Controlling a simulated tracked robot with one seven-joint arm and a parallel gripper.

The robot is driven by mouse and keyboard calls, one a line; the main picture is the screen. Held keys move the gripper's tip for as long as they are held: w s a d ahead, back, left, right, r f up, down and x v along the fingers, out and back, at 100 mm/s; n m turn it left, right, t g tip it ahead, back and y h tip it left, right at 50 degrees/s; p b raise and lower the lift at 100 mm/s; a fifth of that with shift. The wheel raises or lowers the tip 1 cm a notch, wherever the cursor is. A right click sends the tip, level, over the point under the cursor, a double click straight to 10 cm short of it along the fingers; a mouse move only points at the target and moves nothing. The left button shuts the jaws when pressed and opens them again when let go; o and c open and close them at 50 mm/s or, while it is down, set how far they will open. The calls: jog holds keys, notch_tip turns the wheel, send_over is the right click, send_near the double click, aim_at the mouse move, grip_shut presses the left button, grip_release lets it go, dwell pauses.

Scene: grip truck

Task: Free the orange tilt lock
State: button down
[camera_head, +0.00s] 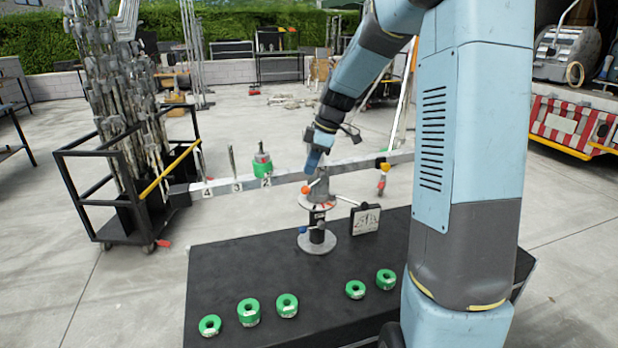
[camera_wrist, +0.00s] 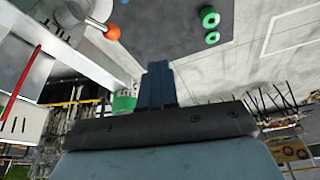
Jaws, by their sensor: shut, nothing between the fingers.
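The orange tilt lock knob (camera_head: 305,189) sits on the head of the grey stand (camera_head: 317,237), just below the long beam. In the wrist view the orange ball (camera_wrist: 112,32) is at the upper left, on a short pale stem. My gripper (camera_head: 313,163) hangs at the beam, above the orange knob and slightly to its right in the head view. In the wrist view its blue fingers (camera_wrist: 158,72) are closed together and empty. They are apart from the ball, which lies beyond them to the left. The head view partly hides the stand's top behind my gripper.
The grey beam (camera_head: 228,184) carries number marks and a green weight (camera_head: 262,166). A blue knob (camera_head: 303,229) is lower on the stand. A small sign (camera_head: 365,219) stands right of it. Several green rings (camera_head: 248,311) lie on the black table (camera_head: 225,265). A pole cart (camera_head: 128,222) stands left.

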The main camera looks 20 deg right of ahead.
notch_tip(320, 180, up, 4)
jog(key=w+n+t+h, duration=0.1)
jog(key=w+n+h, duration=0.1)
jog(key=h, duration=0.1)
send_near(308, 187)
notch_tip(308, 187, down, 3)
jog(key=s+a, duration=0.2)
jog(key=shift+w+d+f+n, duration=0.2)
jog(key=shift+w+d+f, duration=0.05)
jog(key=shift+w+f, duration=0.3)
jog(key=shift+w+d+f+n, duration=0.2)
jog(key=shift+w+d+f, duration=0.05)
jog(key=shift+w+f, duration=0.25)
jog(key=shift+w+d+f, duration=0.25)
jog(key=shift+w+f, duration=0.05)
jog(key=shift+f, duration=0.1)
